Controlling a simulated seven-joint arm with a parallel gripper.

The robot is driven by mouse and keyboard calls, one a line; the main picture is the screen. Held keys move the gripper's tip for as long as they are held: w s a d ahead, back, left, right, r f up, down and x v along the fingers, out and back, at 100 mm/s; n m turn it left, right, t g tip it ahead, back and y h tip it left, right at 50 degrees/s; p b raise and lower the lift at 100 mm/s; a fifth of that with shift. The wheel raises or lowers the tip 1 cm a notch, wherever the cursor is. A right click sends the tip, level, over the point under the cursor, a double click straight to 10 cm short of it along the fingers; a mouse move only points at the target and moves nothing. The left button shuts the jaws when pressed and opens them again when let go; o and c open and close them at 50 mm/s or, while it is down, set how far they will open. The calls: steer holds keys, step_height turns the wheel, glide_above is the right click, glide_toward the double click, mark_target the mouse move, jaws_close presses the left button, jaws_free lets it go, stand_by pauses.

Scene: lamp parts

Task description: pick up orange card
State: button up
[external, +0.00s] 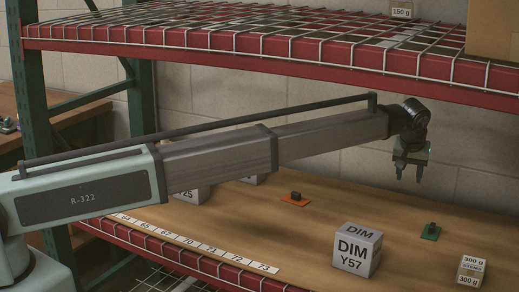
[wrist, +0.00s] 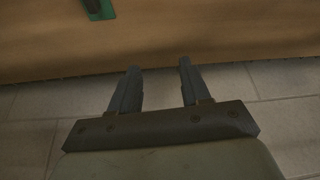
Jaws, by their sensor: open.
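The orange card (external: 296,200) lies flat on the wooden shelf board, with a small black block (external: 296,195) on it. My gripper (external: 410,174) hangs in the air above the shelf board, to the right of the orange card and higher than it in the external view. In the wrist view my gripper (wrist: 157,75) is open with nothing between its fingers. The orange card does not show in the wrist view.
A green card (external: 430,232) with a dark block lies to the right; it also shows in the wrist view (wrist: 107,9). A DIM Y57 cube (external: 357,250) and a 300 g box (external: 471,271) stand near the front. A red-edged wire shelf (external: 300,58) is overhead.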

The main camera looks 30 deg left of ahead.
steer(key=w+a+r+n, duration=0.15)
steer(key=w+a, duration=0.25)
steer(key=a, duration=1)
steer(key=w+a+r+n, duration=0.15)
steer(key=w+a, duration=0.25)
steer(key=a, duration=0.9)
steer(key=n+g, duration=0.5)
steer(key=n, duration=0.7)
glide_above(296, 192)
steer(key=shift+h, duration=0.3)
steer(key=f, duration=0.9)
steer(key=shift+s+f, duration=0.4)
steer(key=shift+w+f, duration=0.2)
steer(key=shift+f, duration=1.15)
steer(key=shift+w+f, duration=0.15)
steer(key=shift+f, duration=1.15)
steer(key=shift+c, duration=0.2)
jaws_close()
